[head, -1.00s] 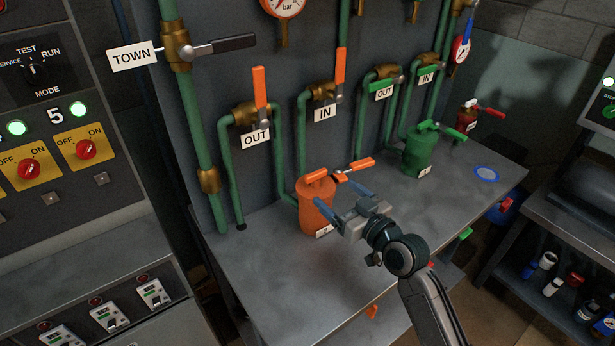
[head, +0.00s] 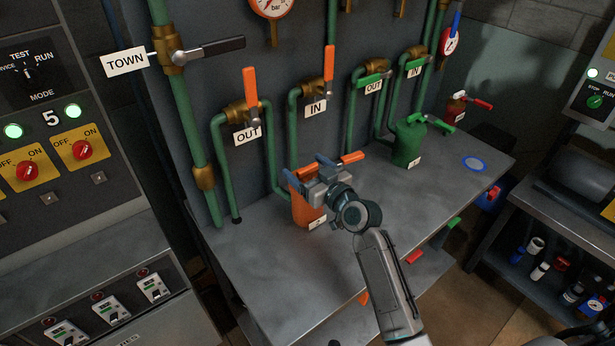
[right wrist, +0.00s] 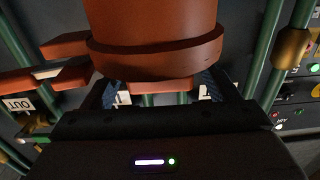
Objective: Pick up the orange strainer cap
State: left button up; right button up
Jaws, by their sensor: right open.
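The orange strainer (head: 303,212) stands on the grey bench below the orange-handled valves, with a white label on its front. Its cap is mostly hidden behind my right gripper (head: 307,169) in the head view. In the right wrist view the cap's wide orange rim (right wrist: 160,62) is close, with an orange bar (right wrist: 150,86) beyond it. My right gripper is open, at the height of the strainer's top, with its two blue fingers spread on either side of the cap's bar. Whether the fingers touch it I cannot tell. My left gripper is not in view.
An orange lever (head: 352,157) sticks out just right of the strainer's top. Green pipes stand close behind. A green strainer (head: 408,143) stands farther right. The bench (head: 270,270) is clear in front.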

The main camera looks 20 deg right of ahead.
jog(key=c, duration=1.4)
jog(key=shift+r, duration=0.1)
jog(key=shift+r, duration=0.1)
